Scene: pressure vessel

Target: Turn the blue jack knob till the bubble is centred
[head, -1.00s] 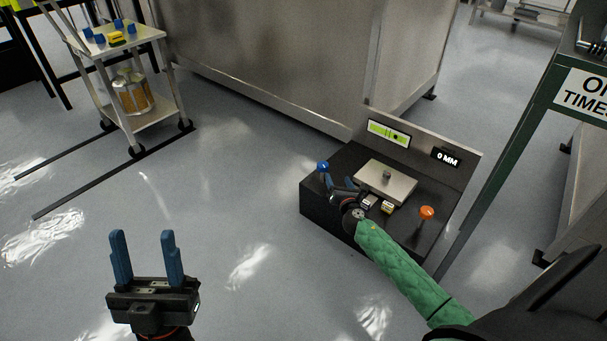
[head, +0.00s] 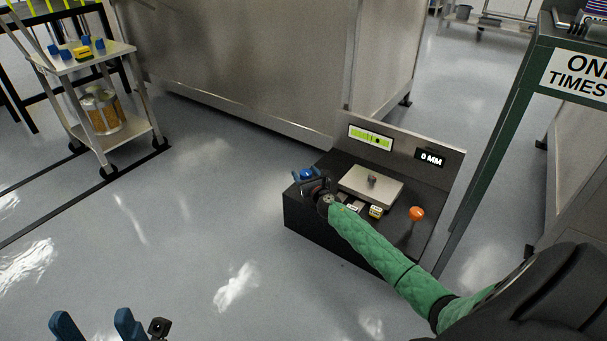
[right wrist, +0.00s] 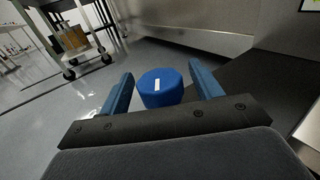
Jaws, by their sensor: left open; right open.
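The blue jack knob (head: 306,174) stands at the left end of a black bench unit (head: 310,215). In the right wrist view the knob (right wrist: 160,88), with a white mark on top, lies between the two blue fingers of my right gripper (right wrist: 160,92). Those fingers are open, with a gap on each side of the knob. The level display (head: 370,137) on the back panel shows a dark bubble right of its middle marks. My left gripper (head: 95,325) is open and empty at the bottom left, partly cut off by the frame edge.
An orange knob (head: 416,213) stands at the unit's right side. A metal plate (head: 370,186) and a "0 MM" readout (head: 430,158) are on the unit. A green post (head: 490,150) rises at right. A cart (head: 80,60) stands at left over open floor.

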